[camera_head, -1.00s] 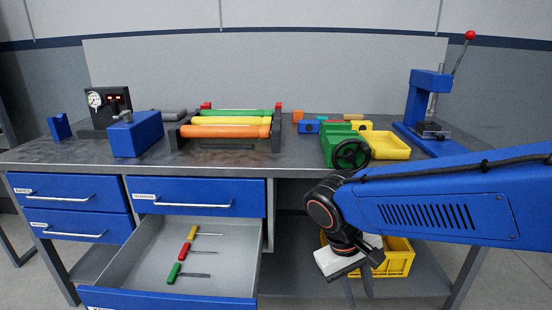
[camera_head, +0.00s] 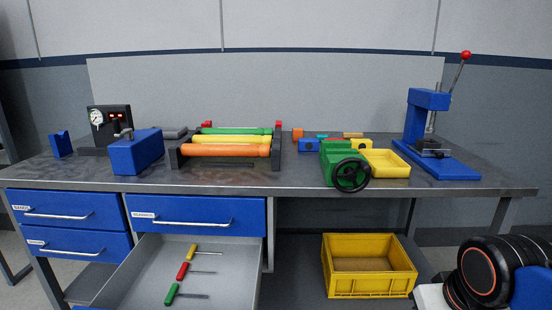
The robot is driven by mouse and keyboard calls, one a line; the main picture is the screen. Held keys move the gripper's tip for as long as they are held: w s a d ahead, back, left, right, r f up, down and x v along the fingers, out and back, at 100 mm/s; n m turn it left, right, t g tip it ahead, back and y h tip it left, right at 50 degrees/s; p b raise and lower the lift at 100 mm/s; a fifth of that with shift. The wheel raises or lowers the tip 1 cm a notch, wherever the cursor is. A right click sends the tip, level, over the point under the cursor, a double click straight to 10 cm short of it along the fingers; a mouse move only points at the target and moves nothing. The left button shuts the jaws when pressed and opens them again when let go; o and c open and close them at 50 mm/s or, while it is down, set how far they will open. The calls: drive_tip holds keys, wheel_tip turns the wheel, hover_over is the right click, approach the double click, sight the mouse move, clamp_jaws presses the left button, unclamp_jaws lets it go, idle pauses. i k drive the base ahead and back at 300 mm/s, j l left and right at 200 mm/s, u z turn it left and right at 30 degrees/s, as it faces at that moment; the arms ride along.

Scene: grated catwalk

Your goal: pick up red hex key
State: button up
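The red hex key (camera_head: 183,270) lies in the open drawer, with a red handle at left and a thin grey shaft pointing right. A yellow-handled tool (camera_head: 192,250) lies behind it and a green-handled tool (camera_head: 172,294) lies in front, apart from it. The open drawer (camera_head: 233,262) is grey inside, and its front edge is cut off by the bottom of the picture. My arm shows only in part at the lower right corner, well to the right of the drawer. My gripper's fingers are out of the picture.
A yellow crate (camera_head: 369,287) stands on the low shelf under the bench. The benchtop (camera_head: 290,180) overhangs the drawer and holds a blue vise (camera_head: 136,152), coloured rollers (camera_head: 225,150), a green vise (camera_head: 342,160) and a blue press (camera_head: 430,150). Closed blue drawers (camera_head: 68,207) are at left.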

sight(181, 275)
drive_tip(key=i+j+u, duration=0.1)
drive_tip(key=u, duration=0.35)
drive_tip(key=i+u, duration=0.15)
drive_tip(key=u, duration=0.3)
drive_tip(key=k+u, duration=0.25)
drive_tip(key=u, duration=0.25)
